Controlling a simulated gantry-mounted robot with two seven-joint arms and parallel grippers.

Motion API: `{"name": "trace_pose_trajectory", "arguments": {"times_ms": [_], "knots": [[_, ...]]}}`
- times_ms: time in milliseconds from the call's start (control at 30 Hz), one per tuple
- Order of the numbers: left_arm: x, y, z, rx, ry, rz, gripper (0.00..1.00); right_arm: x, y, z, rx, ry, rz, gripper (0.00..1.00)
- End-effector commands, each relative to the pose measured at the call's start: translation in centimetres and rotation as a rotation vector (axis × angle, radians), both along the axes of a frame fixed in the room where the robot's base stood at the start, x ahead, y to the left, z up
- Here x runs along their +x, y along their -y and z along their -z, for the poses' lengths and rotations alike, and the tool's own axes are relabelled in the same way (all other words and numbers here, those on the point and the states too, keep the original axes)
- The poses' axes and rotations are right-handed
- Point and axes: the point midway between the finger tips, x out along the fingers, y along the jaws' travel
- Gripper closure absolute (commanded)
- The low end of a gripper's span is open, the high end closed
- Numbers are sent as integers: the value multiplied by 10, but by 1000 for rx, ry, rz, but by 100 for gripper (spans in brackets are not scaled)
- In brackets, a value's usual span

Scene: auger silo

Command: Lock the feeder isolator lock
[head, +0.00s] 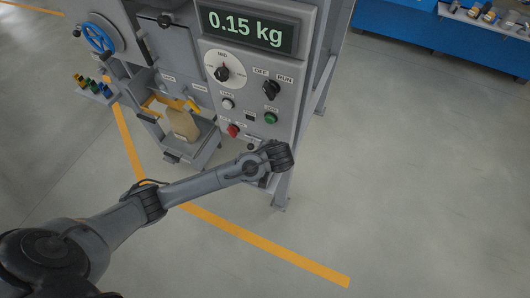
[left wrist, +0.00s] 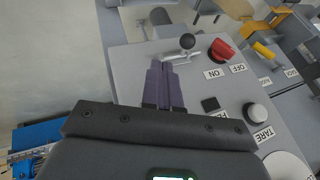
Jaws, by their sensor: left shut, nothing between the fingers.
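The red isolator switch (head: 233,130) sits low on the grey control panel. It also shows in the left wrist view (left wrist: 222,50), beside the ON and OFF labels. Next to it is a small metal bolt with a black ball knob (left wrist: 187,41), which looks like the isolator lock. My left gripper (left wrist: 164,65) is shut and empty, its purple fingertips right at the bolt's metal part. I cannot tell whether they touch it. In the head view my left wrist covers the panel's lower corner and hides the fingertips. My right gripper is not in view.
The panel carries a display (head: 245,30) reading 0.15 kg, a MID dial (head: 223,73), an OFF/RUN knob (head: 271,90), a white button (head: 227,104) and a green button (head: 270,118). A bin (head: 180,125) stands left of the panel. The floor at right is clear.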

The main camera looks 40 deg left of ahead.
Motion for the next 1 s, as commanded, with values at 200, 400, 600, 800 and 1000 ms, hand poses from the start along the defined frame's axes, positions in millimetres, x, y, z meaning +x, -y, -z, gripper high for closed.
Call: {"name": "trace_pose_trajectory", "arguments": {"times_ms": [200, 400, 600, 800, 1000], "knots": [[-8, 11, -20, -1, 0, 0, 100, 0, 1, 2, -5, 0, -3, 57], [-10, 14, -26, -1, 0, 1, 100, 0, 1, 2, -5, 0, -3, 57], [-10, 14, -26, 0, 0, 1, 100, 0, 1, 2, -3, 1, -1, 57], [-10, 14, -25, -1, 0, 1, 100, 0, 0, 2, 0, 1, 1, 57], [-30, 17, -1, -4, -50, 2, 100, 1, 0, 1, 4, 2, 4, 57]]}}
